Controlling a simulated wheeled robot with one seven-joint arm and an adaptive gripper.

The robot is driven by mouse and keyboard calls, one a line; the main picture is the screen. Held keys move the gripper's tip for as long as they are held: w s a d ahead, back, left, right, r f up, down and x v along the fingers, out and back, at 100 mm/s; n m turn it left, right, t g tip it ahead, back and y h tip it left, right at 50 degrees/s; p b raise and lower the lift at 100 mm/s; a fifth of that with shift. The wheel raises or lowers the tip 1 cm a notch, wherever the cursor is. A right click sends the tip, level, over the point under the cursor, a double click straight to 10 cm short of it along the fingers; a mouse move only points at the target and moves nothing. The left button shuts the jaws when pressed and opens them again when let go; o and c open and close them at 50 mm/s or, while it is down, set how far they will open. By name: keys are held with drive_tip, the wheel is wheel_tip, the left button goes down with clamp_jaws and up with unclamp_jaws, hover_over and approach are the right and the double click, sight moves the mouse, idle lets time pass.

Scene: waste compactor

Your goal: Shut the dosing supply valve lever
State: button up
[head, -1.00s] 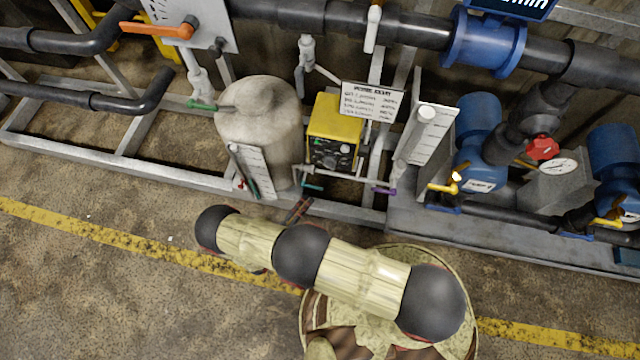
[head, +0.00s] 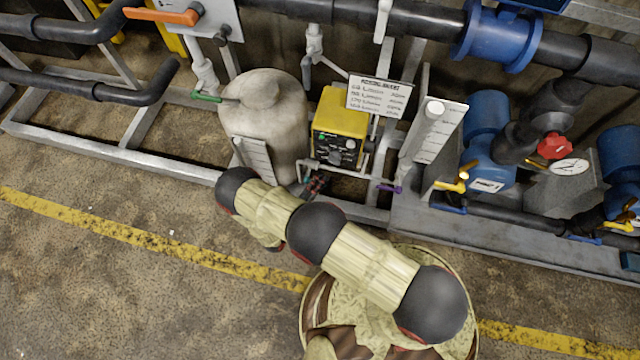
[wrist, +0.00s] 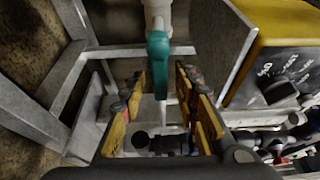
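A teal valve lever (wrist: 158,62) hangs from a pale pipe fitting (wrist: 157,14) at the top middle of the wrist view. It points down the picture, and its lower end lies between the fingers of my gripper (wrist: 157,84). The fingers are open, one on each side, with visible gaps to the lever. In the head view my gripper (head: 316,184) is small and dark, low between the tank and the yellow pump. It appears to hide the teal lever there.
A beige tank (head: 262,120) stands left of the gripper and a yellow dosing pump (head: 340,120) right of it. A purple lever (head: 389,188) and a green lever (head: 207,97) are nearby. Grey frame rails (head: 140,158) run along the floor. The floor in front is clear.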

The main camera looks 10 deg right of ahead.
drive_tip(key=c, duration=0.8)
clamp_jaws()
